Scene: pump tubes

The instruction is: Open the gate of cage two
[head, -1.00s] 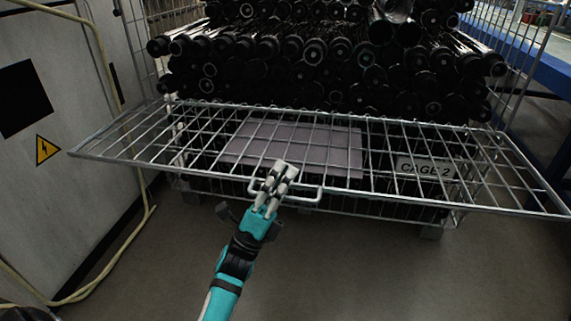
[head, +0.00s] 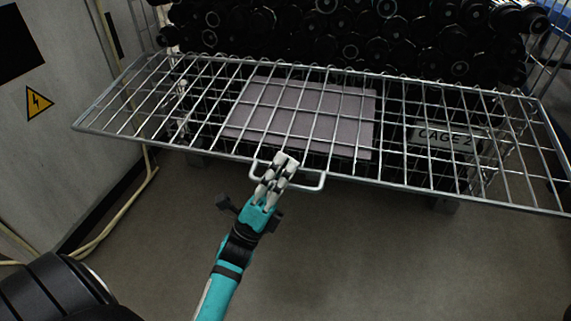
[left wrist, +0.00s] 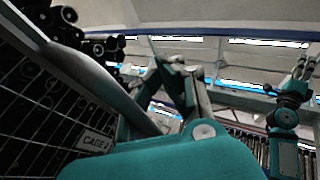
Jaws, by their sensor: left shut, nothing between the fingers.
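The cage (head: 440,205) is a wire cage with a "CAGE 2" label (head: 444,136), which also shows in the left wrist view (left wrist: 94,142). Its wire-mesh gate (head: 400,120) is folded outward toward me and lies close to level. A U-shaped handle (head: 310,187) sits at the middle of its front edge. My left gripper (head: 285,161) is at this handle, its fingers shut with nothing between them and overlapping the front edge in the picture. I cannot tell whether they touch it. My right gripper (left wrist: 303,68) shows small at the right of the left wrist view.
A grey cabinet (head: 50,150) with a warning sign (head: 39,103) and a pale hose (head: 125,205) stand at the left. The floor (head: 400,265) in front is clear.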

